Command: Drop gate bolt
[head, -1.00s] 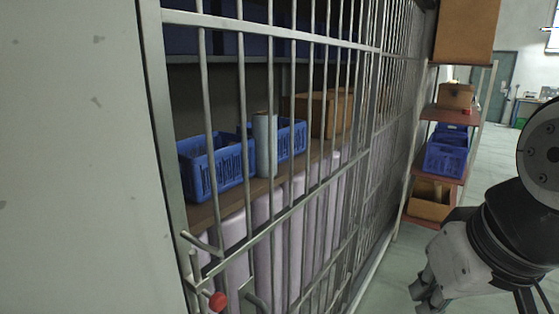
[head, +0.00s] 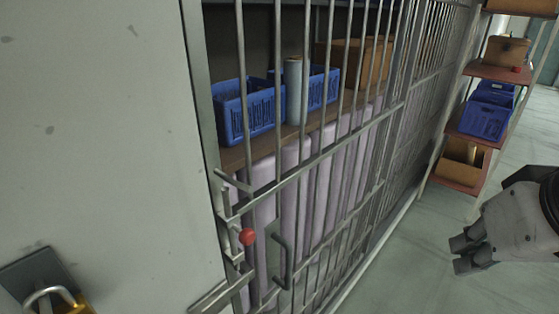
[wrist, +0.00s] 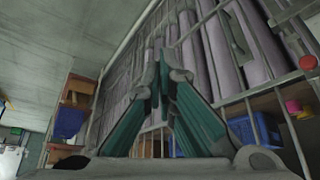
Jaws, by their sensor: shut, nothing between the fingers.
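The barred metal gate (head: 310,190) stands at the centre of the head view. The bolt (head: 231,225) is at its left edge by the frame post, with a red round knob (head: 247,237). A red ball (wrist: 307,62), which looks like the same knob, shows at the right edge of the wrist view. My gripper (head: 462,256) is at the right of the head view, well apart from the bolt and in front of the gate. Its fingers (wrist: 161,60) are shut and empty in the wrist view. The bolt's lower end is partly hard to make out.
A grey handle (head: 280,262) sits on the gate right of the knob. A brass padlock (head: 62,302) hangs at the lower left. Blue crates (head: 250,110) stand on a shelf behind the bars. A rack (head: 470,130) with boxes stands at the right. The floor (head: 410,265) before the gate is clear.

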